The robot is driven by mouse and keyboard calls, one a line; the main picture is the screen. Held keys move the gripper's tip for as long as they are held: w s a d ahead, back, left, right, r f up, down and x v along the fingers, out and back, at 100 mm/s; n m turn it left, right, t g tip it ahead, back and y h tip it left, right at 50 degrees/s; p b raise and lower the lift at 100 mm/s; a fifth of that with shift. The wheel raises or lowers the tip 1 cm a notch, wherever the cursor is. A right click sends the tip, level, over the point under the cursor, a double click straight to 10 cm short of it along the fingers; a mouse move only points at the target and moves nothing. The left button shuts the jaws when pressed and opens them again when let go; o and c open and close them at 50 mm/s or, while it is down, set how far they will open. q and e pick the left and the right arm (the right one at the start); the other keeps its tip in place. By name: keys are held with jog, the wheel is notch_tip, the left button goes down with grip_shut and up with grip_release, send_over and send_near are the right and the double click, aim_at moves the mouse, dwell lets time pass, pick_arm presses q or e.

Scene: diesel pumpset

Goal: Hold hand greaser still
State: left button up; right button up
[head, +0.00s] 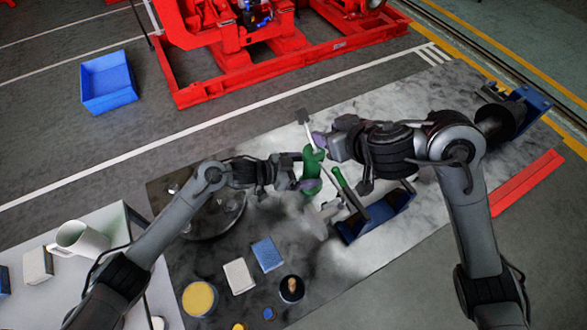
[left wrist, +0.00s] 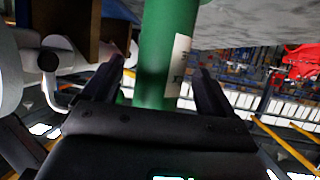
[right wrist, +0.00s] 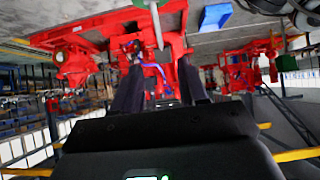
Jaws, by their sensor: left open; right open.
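The green hand greaser (head: 312,165) stands roughly upright above the bench, with a thin rod and a grey handle (head: 301,116) at its top. My left gripper (head: 310,186) is open at its lower body. In the left wrist view the green barrel (left wrist: 168,50), with a pale label, lies between the two spread fingers (left wrist: 160,85). My right gripper (head: 319,142) is open near the greaser's top. In the right wrist view a grey rod (right wrist: 156,22) shows ahead of the spread fingers (right wrist: 158,85). Contact with either gripper cannot be told.
A dark round tray (head: 213,218) lies left. A blue sponge (head: 267,254), a white block (head: 239,276) and a yellow-topped tin (head: 200,298) lie at the front. The red pumpset frame (head: 240,75) stands behind.

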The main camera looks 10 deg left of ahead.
pick_arm(q)
jog(key=shift+x, duration=1.1)
jog(key=shift+c, duration=0.9)
grip_shut()
dwell(0.5)
